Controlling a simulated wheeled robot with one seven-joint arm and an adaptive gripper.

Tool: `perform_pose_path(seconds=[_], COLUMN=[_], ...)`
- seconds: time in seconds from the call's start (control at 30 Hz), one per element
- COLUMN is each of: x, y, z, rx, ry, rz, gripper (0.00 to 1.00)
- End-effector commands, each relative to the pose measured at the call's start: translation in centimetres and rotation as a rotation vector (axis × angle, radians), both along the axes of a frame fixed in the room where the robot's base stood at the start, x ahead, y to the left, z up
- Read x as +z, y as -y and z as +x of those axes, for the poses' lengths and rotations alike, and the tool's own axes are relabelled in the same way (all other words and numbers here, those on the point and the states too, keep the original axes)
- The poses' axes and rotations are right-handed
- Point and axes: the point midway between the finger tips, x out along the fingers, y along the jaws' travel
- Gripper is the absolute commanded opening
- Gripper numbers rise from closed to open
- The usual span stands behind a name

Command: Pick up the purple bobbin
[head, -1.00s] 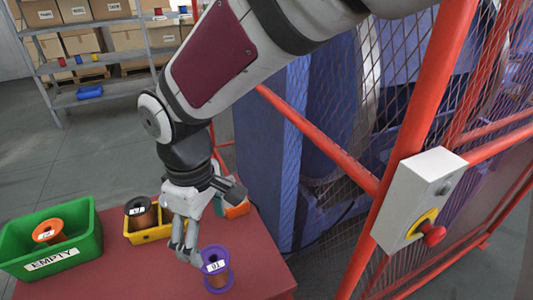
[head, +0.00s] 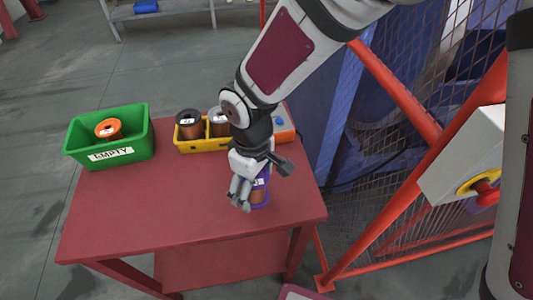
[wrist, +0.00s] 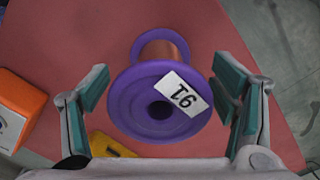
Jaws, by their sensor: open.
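The purple bobbin (head: 259,197) stands upright near the front right of the red table, partly hidden by my gripper in the head view. It has purple flanges, a copper-coloured winding and a white number label. In the wrist view, the bobbin (wrist: 138,98) shows its top flange large and central, with the winding leaning away above it. My gripper (head: 261,184) is open and points down at the bobbin. Nothing is held.
A green bin (head: 140,146) marked EMPTY holds an orange bobbin (head: 108,128) at the table's left. A yellow tray (head: 203,146) holds a dark bobbin (head: 189,122) and a grey one (head: 219,121). An orange box (head: 284,124) stands beside it. A red-framed mesh fence (head: 392,88) borders the right.

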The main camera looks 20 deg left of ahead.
Motion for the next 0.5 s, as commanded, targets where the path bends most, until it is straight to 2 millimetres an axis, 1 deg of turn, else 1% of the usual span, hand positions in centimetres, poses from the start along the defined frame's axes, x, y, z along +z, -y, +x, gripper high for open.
perform_pose_path(seconds=[0.03,0.1,0.33,0.37,0.4,0.47,0.5], x=[-0.58,-0.95,-1.08,-1.08,-1.07,-1.07,-1.06], y=[0.01,-0.02,0.01,0.01,0.01,0.00,0.01], z=[-0.07,-0.06,-0.02,-0.02,-0.02,-0.02,-0.02], rx=[0.002,0.002,0.001,0.001,0.001,0.001,0.001], ry=[-0.001,0.000,0.000,0.000,0.000,0.000,0.000], rz=[-0.002,0.000,0.000,0.000,0.000,0.000,0.000], gripper=[0.79,0.79,0.79,0.77,0.68,0.54,0.45])
